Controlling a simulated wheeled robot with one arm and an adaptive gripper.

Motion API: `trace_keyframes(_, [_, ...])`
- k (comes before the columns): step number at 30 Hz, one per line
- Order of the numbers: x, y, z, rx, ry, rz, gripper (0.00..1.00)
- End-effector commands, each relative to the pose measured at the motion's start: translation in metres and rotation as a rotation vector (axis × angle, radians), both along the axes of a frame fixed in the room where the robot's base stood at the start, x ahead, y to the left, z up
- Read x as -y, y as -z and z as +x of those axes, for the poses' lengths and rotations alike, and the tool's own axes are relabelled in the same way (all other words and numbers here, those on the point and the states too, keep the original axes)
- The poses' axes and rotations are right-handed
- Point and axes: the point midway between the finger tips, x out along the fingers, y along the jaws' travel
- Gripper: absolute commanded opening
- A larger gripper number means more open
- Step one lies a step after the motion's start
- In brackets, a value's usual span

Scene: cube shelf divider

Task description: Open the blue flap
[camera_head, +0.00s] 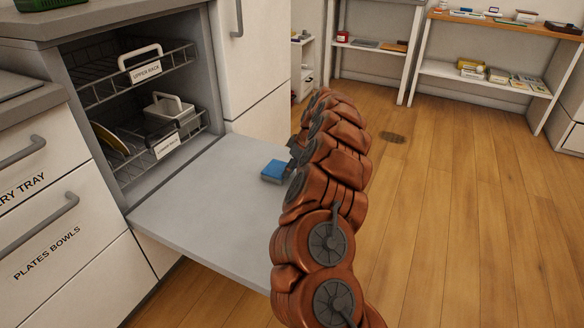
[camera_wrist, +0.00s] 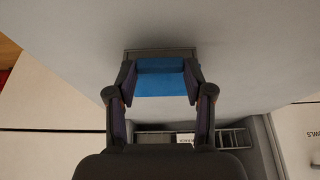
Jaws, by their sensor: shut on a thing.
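A grey frame (camera_wrist: 160,53) shows just beyond the flap. I cannot tell how far the flap is tilted from the door.
The open dishwasher holds an upper rack (camera_head: 140,75) and a lower rack (camera_head: 165,145) with dishes. Drawers (camera_head: 60,240) stand at left, a white cabinet (camera_head: 255,60) behind. Shelves (camera_head: 490,75) stand at the back.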

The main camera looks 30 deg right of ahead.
Motion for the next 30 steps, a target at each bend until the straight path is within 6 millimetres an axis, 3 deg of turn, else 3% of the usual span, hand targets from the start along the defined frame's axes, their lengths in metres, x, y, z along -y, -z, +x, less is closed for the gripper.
trace_keyframes(6, [0.001, 0.000, 0.000, 0.001, 0.001, -0.002, 0.00])
trace_keyframes(17, [0.001, -0.005, 0.001, -0.026, 0.001, -0.019, 0.00])
trace_keyframes(30, [-0.003, -0.033, 0.007, -0.238, 0.001, -0.151, 0.00])
